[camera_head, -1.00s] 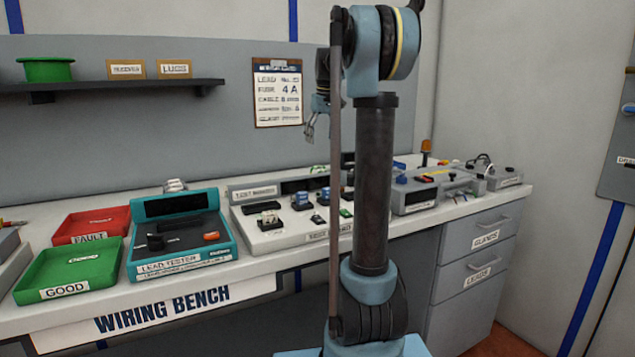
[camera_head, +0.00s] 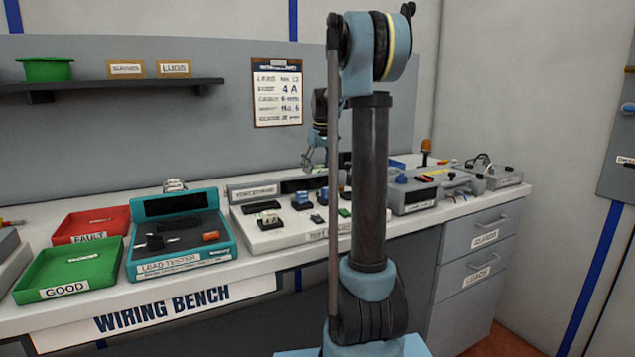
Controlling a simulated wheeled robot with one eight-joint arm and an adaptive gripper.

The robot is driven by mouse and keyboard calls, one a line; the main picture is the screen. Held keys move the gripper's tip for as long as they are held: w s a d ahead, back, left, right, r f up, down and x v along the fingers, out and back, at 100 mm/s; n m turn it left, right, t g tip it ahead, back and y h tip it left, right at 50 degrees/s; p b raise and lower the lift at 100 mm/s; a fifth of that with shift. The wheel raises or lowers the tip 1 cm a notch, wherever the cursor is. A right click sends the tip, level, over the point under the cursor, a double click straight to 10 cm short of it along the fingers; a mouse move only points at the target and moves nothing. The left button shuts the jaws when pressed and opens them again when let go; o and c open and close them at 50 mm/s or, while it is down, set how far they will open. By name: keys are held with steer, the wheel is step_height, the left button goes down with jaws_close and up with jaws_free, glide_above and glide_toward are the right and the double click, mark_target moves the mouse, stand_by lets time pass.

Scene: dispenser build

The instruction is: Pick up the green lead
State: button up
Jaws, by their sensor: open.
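My gripper (camera_head: 309,162) hangs with its fingers down above the back of the grey test board (camera_head: 285,236) and is open and empty. A small green piece (camera_head: 345,212) lies on the board's right part, beside my arm column and below and to the right of my gripper. It is too small for me to tell whether it is the green lead. My arm hides part of the board's right side.
A teal lead tester (camera_head: 150,270), a green GOOD tray (camera_head: 30,285) and a red FAULT tray (camera_head: 62,228) stand to the left. Blue blocks (camera_head: 301,200) and dark parts sit on the board. A grey case (camera_head: 415,197) stands to the right.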

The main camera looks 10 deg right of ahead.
steer(key=shift+f, duration=0.35)
steer(key=shift+c, duration=0.2)
steer(key=c, duration=1)
